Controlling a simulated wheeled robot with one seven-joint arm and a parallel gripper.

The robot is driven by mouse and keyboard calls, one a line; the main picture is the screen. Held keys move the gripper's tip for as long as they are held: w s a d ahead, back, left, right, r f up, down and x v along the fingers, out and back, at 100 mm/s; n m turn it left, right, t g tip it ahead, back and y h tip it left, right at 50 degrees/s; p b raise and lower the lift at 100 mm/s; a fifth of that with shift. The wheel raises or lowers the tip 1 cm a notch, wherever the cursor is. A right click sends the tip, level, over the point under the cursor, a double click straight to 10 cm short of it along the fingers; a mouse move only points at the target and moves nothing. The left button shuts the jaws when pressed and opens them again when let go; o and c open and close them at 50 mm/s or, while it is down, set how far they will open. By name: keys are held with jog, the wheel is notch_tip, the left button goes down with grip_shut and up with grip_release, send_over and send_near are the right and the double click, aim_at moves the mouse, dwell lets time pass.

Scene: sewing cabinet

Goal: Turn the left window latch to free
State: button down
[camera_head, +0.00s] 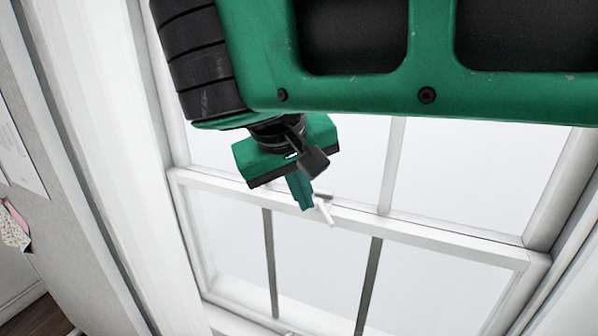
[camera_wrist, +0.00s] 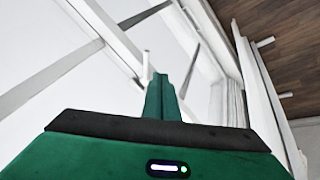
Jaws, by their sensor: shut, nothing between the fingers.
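A small white window latch (camera_head: 324,209) sits on the white middle rail of the window in the head view. A narrow white piece (camera_wrist: 146,64) beside my fingertips in the wrist view looks like the same latch, partly hidden. My green gripper (camera_head: 304,203) is shut and empty, its fingertips just left of the latch. The fingers (camera_wrist: 160,80) show as one closed block in the wrist view. I cannot tell whether they touch the latch, or which way its lever is set. No second latch is visible.
The white middle rail (camera_head: 440,234) crosses the window, with thin bars dividing the panes. A white curtain or trim (camera_head: 100,130) stands at the left. A grey wall with a paper sheet (camera_head: 18,150) and patterned cloth (camera_head: 14,228) lies farther left. Wood floor (camera_wrist: 290,40) shows in the wrist view.

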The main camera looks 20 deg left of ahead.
jog(key=v, duration=0.7)
jog(key=m, duration=0.2)
send_near(329, 222)
jog(key=w+a+f, duration=0.2)
jog(key=w+f, duration=0.1)
jog(key=f, duration=0.2)
jog(key=shift+w+d+f+h, duration=0.2)
jog(key=shift+w+d+h, duration=0.1)
jog(key=shift+d+h, duration=0.1)
dwell(0.5)
jog(key=shift+w+d, duration=0.15)
jog(key=shift+w+d+f+n+y, duration=0.2)
jog(key=shift+d+n, duration=0.15)
jog(key=shift+n, duration=0.15)
jog(key=shift+w+d+f+n+y, duration=0.1)
jog(key=shift+d+n+y, duration=0.15)
jog(key=shift+n, duration=0.25)
